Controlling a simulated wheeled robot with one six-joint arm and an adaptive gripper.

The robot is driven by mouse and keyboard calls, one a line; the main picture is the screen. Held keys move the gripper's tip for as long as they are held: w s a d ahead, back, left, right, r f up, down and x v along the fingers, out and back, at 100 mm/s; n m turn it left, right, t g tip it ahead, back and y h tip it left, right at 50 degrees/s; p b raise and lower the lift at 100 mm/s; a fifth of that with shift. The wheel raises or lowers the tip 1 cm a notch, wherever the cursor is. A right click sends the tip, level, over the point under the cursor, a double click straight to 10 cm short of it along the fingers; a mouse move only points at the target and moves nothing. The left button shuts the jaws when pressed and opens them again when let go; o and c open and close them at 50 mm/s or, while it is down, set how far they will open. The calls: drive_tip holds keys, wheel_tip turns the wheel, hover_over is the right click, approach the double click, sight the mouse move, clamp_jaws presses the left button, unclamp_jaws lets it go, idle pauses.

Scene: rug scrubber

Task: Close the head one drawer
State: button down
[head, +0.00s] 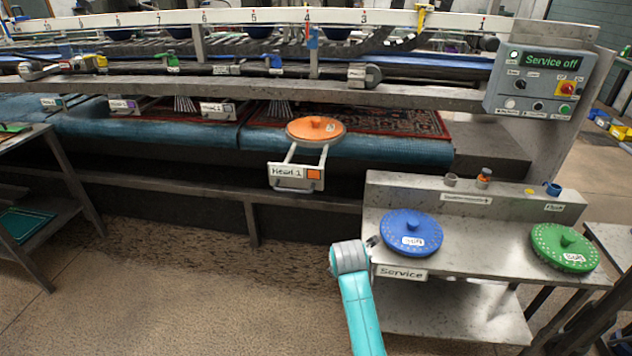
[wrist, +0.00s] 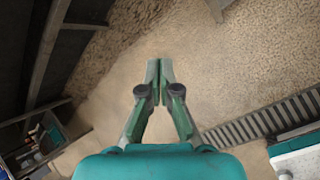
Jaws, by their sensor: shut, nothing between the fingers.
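The head one drawer (head: 295,175) is pulled out from the machine's front, with a white front labelled "Head 1" and an orange square. A round orange brush disc (head: 315,129) with a knob sits on its frame. My arm reaches up from the bottom of the head view, and its wrist is beside the service bench, low and to the right of the drawer. In the wrist view my gripper (wrist: 160,80) is shut and empty, pointing at the bare floor. The drawer does not show in the wrist view.
The service bench (head: 480,262) carries a blue disc (head: 411,232) and a green disc (head: 565,247). A control box (head: 540,82) reads "Service off". A metal table (head: 30,190) stands at left. The floor (head: 190,290) in front of the machine is clear.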

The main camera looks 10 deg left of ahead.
drive_tip(key=w+a+r+n+g, duration=0.1)
drive_tip(key=w+a+r+n, duration=0.15)
drive_tip(key=r, duration=0.45)
drive_tip(key=w+a+r+n, duration=0.2)
drive_tip(key=w+a+r, duration=0.1)
drive_tip(key=r, duration=0.4)
drive_tip(key=n+g, duration=0.2)
drive_tip(key=n, duration=0.2)
approach(316, 179)
drive_tip(key=s+r, duration=0.2)
drive_tip(key=s, duration=0.4)
drive_tip(key=shift+h, duration=0.4)
drive_tip(key=x, duration=1)
drive_tip(key=shift+w+a+f, duration=0.1)
drive_tip(key=shift+w+a, duration=0.1)
drive_tip(key=shift+a, duration=0.05)
drive_tip(key=shift+w, duration=1.65)
drive_tip(key=shift+w, duration=0.1)
